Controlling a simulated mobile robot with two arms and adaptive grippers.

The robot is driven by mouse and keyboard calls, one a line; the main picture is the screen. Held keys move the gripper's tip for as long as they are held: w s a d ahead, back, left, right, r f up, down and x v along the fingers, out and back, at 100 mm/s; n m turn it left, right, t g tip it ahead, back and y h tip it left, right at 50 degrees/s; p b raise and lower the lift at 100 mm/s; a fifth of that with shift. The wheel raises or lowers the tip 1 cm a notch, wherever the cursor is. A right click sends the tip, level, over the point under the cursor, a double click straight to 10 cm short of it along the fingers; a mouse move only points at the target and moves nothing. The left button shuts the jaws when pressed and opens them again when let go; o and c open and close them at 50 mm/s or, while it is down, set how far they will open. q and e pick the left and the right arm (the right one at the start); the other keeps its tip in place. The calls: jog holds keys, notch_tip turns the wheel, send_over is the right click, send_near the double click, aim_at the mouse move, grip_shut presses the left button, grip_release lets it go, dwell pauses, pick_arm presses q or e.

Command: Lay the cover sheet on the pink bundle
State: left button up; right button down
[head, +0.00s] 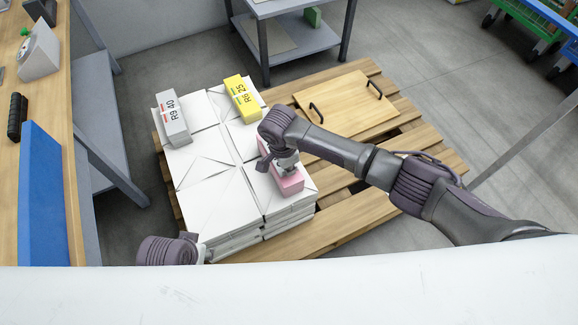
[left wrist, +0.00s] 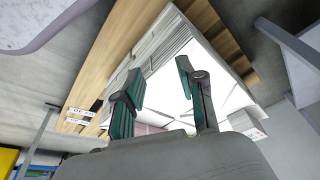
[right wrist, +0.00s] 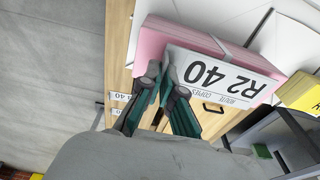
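The pink bundle (head: 291,185) lies on the white stacks, partly hidden by my right gripper. Its white face marked R2 40 (right wrist: 225,78) and pink top (right wrist: 180,40) show in the right wrist view. My left gripper (left wrist: 160,68) is open and empty, near the front of the stacks. A flat wooden board with two black handles (head: 345,103) lies on the pallet; I cannot tell whether it is the cover sheet.
White stacks (head: 201,158) fill the left of the pallet (head: 345,232). A grey bundle (head: 172,118) and a yellow bundle (head: 241,98) lie at their back. A workbench (head: 50,95) stands left, a grey table (head: 305,40) behind.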

pick_arm(q)
jog(key=shift+r, duration=0.35)
pick_arm(e)
jog(key=shift+f, duration=0.3)
